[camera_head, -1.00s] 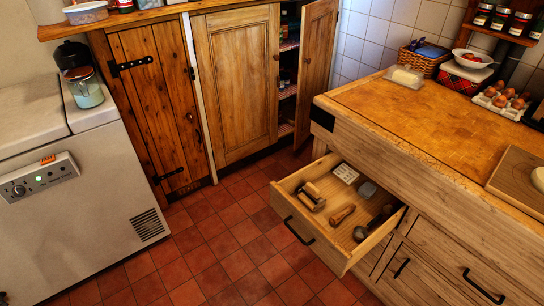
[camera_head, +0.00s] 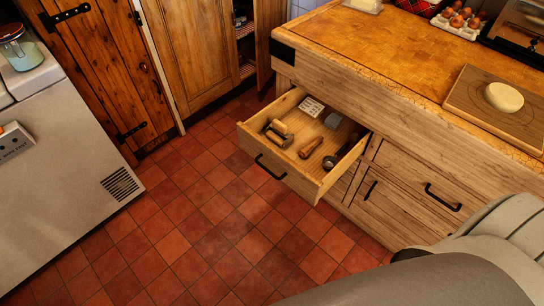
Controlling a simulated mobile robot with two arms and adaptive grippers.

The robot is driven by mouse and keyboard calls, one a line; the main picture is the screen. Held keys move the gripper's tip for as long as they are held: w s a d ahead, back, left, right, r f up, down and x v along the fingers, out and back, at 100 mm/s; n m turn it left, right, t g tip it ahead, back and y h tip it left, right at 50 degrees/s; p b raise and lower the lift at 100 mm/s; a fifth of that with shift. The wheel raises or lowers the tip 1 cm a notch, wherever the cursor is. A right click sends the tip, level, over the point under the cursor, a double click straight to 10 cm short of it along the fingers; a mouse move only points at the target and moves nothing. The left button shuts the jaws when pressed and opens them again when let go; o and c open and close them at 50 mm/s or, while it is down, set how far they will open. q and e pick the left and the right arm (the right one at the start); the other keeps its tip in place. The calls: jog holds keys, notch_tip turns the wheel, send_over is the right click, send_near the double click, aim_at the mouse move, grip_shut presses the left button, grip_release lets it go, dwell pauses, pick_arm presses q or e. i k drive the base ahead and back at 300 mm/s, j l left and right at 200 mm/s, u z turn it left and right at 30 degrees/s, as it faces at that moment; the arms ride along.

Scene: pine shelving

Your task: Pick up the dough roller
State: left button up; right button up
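The open drawer (camera_head: 266,156) under the wooden counter holds several utensils. At its left lies a light wooden roller with a frame and handle (camera_head: 279,131), which looks like the dough roller. A separate brown wooden handle-like tool (camera_head: 311,147) lies to its right. Part of my own grey arm fills the lower right corner, in front of and apart from the drawer. Neither gripper shows, so nothing is seen touching the roller.
A scoop-like metal tool (camera_head: 331,162), a grey item (camera_head: 333,121) and a white gridded item (camera_head: 312,106) share the drawer. A board with dough (camera_head: 504,97) sits on the counter (camera_head: 390,50). A white freezer (camera_head: 70,150) stands left; the tiled floor (camera_head: 200,230) between is clear.

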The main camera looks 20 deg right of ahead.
aim_at(280, 128)
jog(key=z, duration=2.25)
jog(key=u, duration=1.45)
jog(key=i+l+u, duration=0.65)
jog(key=l, duration=0.25)
jog(key=l+u, duration=0.2)
jog(key=l, duration=0.1)
